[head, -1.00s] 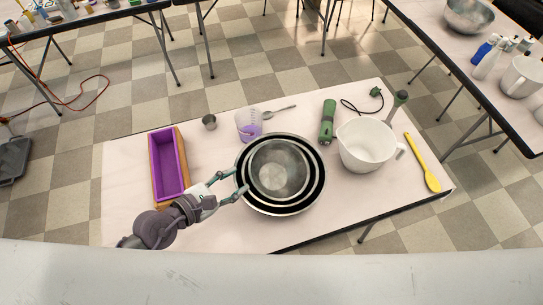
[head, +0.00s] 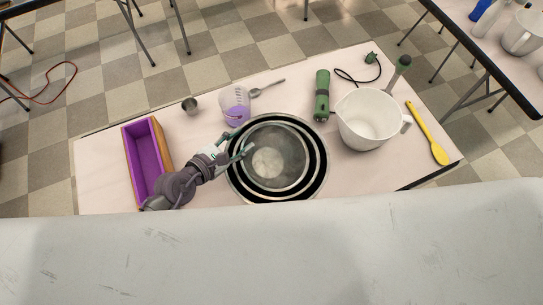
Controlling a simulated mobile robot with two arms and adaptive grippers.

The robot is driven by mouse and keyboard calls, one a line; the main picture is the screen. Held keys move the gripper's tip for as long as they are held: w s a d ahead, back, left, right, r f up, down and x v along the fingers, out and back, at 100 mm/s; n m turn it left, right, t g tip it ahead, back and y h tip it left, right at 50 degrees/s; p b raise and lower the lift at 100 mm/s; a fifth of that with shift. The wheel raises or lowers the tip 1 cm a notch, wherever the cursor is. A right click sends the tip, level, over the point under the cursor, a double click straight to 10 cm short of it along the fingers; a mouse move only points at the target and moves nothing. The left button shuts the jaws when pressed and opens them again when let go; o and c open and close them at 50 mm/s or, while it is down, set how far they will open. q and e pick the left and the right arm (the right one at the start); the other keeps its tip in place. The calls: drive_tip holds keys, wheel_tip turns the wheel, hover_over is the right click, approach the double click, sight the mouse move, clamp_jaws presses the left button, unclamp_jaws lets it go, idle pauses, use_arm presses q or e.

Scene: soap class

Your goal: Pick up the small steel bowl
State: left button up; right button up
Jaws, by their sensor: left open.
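The small steel bowl (head: 284,172) is the innermost of several nested round bowls in the middle of the table in the head view. It sits upright inside the larger bowls (head: 236,182), whose dark rims show around it. My left gripper (head: 243,146) comes in from the left and is open. Its fingertips are at the upper left rim of the small bowl. I cannot tell whether they touch it or have the rim between them. My right gripper is not in view.
A purple-lined wooden soap mold (head: 145,165) stands at the left. A small metal cup (head: 190,105), a purple-and-white measuring cup (head: 236,106) and a spoon (head: 268,87) lie behind. A green blender (head: 321,97), white pitcher (head: 368,118) and yellow spatula (head: 428,130) are to the right.

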sight(255, 130)
use_arm(q)
drive_tip(key=x, duration=0.7)
drive_tip(key=shift+w+a+f, duration=0.1)
drive_tip(key=shift+a+f, duration=0.2)
drive_tip(key=shift+f, duration=0.05)
clamp_jaws()
drive_tip(key=shift+a, duration=0.1)
